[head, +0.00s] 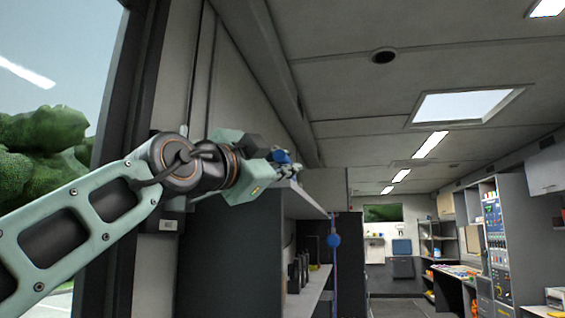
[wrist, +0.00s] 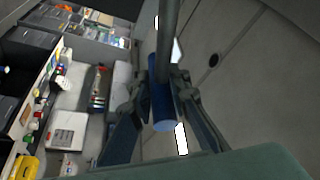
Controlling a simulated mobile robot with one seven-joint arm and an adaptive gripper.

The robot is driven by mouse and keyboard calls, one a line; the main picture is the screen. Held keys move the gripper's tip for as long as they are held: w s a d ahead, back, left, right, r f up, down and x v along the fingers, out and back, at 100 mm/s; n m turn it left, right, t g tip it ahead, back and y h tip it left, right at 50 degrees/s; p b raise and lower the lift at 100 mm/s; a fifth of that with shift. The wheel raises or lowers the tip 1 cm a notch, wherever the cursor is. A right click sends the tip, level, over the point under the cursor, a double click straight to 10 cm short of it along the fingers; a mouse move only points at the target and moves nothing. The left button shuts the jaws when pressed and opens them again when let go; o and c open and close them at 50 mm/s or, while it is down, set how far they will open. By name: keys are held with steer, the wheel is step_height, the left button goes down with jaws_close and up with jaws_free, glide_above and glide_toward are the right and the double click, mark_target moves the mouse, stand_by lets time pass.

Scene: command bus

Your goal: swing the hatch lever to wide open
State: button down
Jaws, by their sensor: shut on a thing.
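The hatch lever appears in the wrist view as a grey rod (wrist: 168,40) with a blue cylindrical grip (wrist: 163,108) at its near end. My gripper (wrist: 164,95) is shut on the blue grip, with one finger on each side. In the head view my gripper (head: 284,158) is at the end of my arm, above the dark cabinet and close under the ceiling edge. Only a small blue patch of the grip (head: 281,156) shows there. The lever's pivot and the hatch it works cannot be made out.
A dark cabinet (head: 228,255) with shelves stands below my gripper. A bright skylight (head: 468,105) is in the ceiling. The aisle floor (head: 400,308) runs back between the cabinet and the equipment racks (head: 497,240).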

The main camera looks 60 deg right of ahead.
steer(key=shift+s+d+f, duration=0.1)
steer(key=shift+d+f, duration=0.1)
steer(key=shift+f, duration=0.2)
steer(key=c, duration=1.8)
jaws_free()
steer(key=shift+a+r, duration=0.1)
steer(key=shift+r, duration=0.1)
steer(key=shift+a, duration=0.55)
steer(key=v, duration=1.1)
